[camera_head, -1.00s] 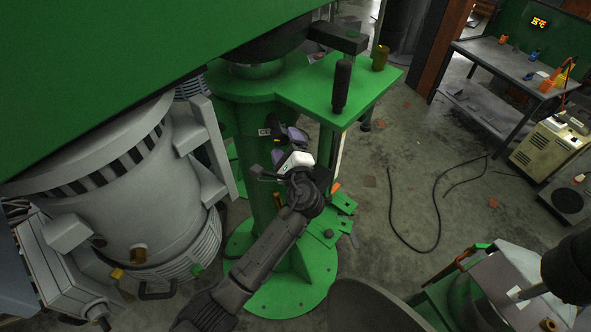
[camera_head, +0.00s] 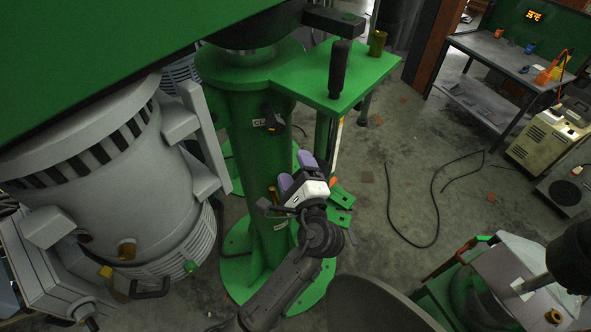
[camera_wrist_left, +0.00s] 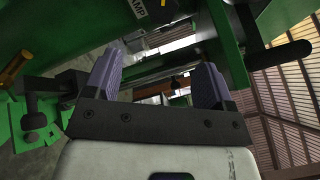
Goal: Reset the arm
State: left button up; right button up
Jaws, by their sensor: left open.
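My left gripper (camera_head: 296,171), white with purple finger pads, stands in front of the green column (camera_head: 247,165) of the disperser, low on its right side. Its fingers point up and are apart, with nothing between them. In the left wrist view the fingers (camera_wrist_left: 157,76) also stand apart and empty, with green machine parts beyond. My left arm reaches up from the bottom of the head view. My right gripper does not show.
A green shelf (camera_head: 335,78) with a black handle (camera_head: 338,68) juts out above the gripper. A large grey motor (camera_head: 95,185) stands at the left. A cable (camera_head: 436,205) lies on the open floor at the right, with a workbench (camera_head: 490,60) behind.

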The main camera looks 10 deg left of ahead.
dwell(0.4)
pick_arm(q)
jog(key=s+a+f+n+g+h+p, duration=0.1)
jog(key=s+a+f+n+g+h, duration=0.3)
jog(key=s+f, duration=0.55)
jog(key=s+a+f+n+g+h+p, duration=0.15)
jog(key=s+a+f+n+g, duration=0.45)
jog(key=s, duration=0.9)
jog(key=s+a+f+n+g+h, duration=0.2)
jog(key=s+f+n+g+h, duration=0.3)
jog(key=s, duration=0.7)
notch_tip(320, 180, down, 36)
jog(key=n+t+b, duration=0.1)
jog(key=t+b, duration=0.1)
jog(key=b, duration=3.2)
jog(key=shift+a+r+y, duration=0.15)
jog(key=shift+r+y, duration=0.05)
jog(key=shift+y, duration=0.25)
